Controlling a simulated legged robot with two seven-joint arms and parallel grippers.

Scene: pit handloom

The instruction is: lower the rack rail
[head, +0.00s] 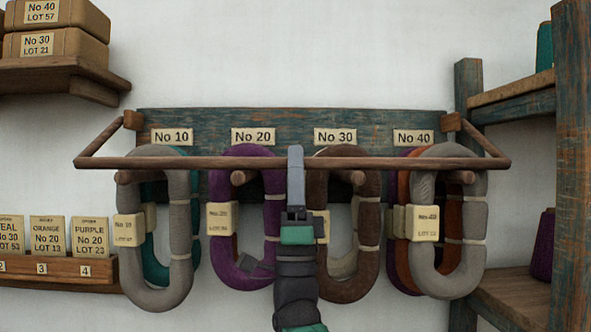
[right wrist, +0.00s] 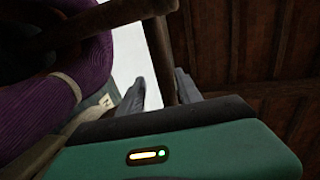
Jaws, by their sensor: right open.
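The rack rail (head: 200,163) is a long brown wooden bar with side arms, across the front of the hanging skeins, below the number labels. My right gripper (head: 296,158) points up at the rail's middle, one finger overlapping it in the head view. In the right wrist view, the gripper (right wrist: 160,88) is open and a brown bar that looks like the rail (right wrist: 160,50) passes between its fingers. I see no closed grip on it; contact is unclear. My left gripper is not in view.
Behind the rail is a blue-green board (head: 290,122) with pegs. Grey (head: 153,280), purple (head: 234,270) and brown (head: 352,285) skeins hang close to my gripper. Shelves (head: 60,78) stand at left, a post (head: 572,200) at right.

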